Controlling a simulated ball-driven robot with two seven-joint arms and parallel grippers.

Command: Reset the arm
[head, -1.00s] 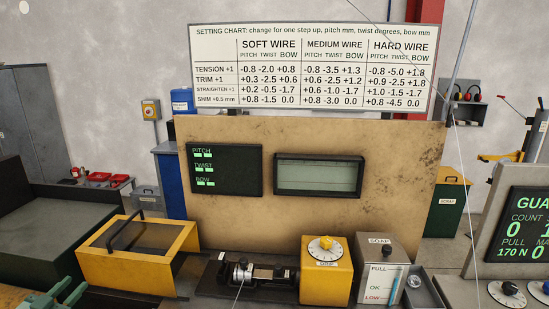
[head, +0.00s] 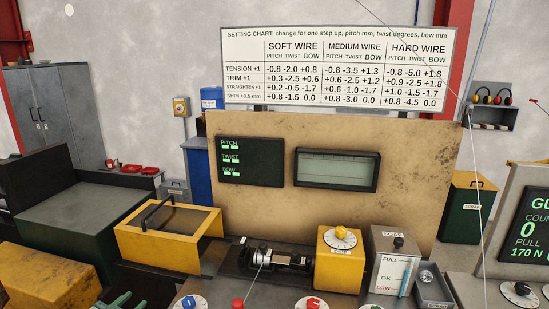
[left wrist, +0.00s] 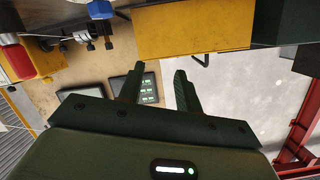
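My left gripper (head: 117,300) shows as green finger parts at the bottom edge of the head view, left of the middle, in front of the yellow box. In the left wrist view my left gripper (left wrist: 158,76) has its two dark green fingers apart with nothing between them. My right gripper shows in neither view.
The machine bench holds a yellow box (head: 165,235), a dark wire unit (head: 265,262), a yellow dial block (head: 338,268) and a grey soap box (head: 392,270). Knobs and a red button (head: 238,303) line its front. A tan panel (head: 420,160) stands behind.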

